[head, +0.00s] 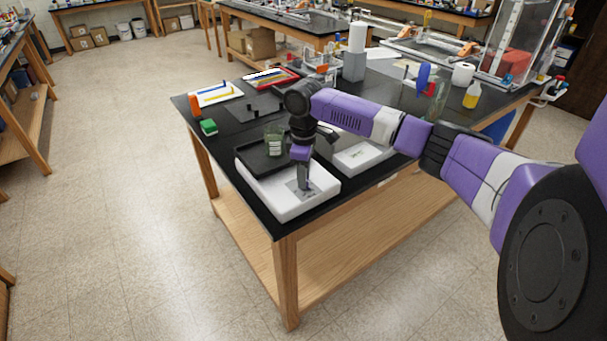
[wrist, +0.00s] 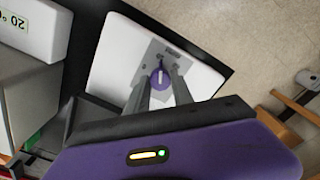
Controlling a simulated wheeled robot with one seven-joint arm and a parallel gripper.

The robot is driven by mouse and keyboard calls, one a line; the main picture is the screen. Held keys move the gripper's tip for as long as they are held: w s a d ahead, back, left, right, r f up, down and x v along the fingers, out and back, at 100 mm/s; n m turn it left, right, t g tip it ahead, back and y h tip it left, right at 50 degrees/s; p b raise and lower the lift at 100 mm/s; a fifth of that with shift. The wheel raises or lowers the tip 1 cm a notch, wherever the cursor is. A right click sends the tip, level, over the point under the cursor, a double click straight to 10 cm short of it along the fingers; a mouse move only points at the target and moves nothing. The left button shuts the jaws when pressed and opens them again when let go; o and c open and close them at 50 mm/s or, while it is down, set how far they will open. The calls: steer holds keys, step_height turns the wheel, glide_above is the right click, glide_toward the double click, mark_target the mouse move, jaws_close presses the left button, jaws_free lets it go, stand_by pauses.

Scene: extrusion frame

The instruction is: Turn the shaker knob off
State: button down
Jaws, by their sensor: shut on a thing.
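The shaker (head: 268,198) is a white box with a dark top platform, near the front corner of the black bench. A glass beaker (head: 274,141) with greenish contents stands on the platform. In the wrist view the shaker's white front part (wrist: 115,55) carries a grey panel. The pointer runs roughly up and down in the picture. My gripper (wrist: 163,81) has its two fingers shut on either side of the knob. In the head view my gripper (head: 303,183) points down at the panel and hides the knob.
A second white device (head: 360,158) stands close to the right of the shaker. A green block (head: 208,127) and an orange-topped item (head: 195,106) stand on the left bench edge. The floor in front is clear.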

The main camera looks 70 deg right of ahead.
steer(key=n, duration=0.6)
steer(key=shift+n, duration=0.3)
steer(key=n+b, duration=0.1)
steer(key=n, duration=0.5)
stand_by(0.4)
steer(key=c, duration=1.1)
jaws_free()
steer(key=shift+r+b, duration=0.1)
steer(key=shift+b, duration=0.2)
step_height(320, 180, up, 8)
steer(key=shift+f+b, duration=0.15)
steer(key=shift+b, duration=0.35)
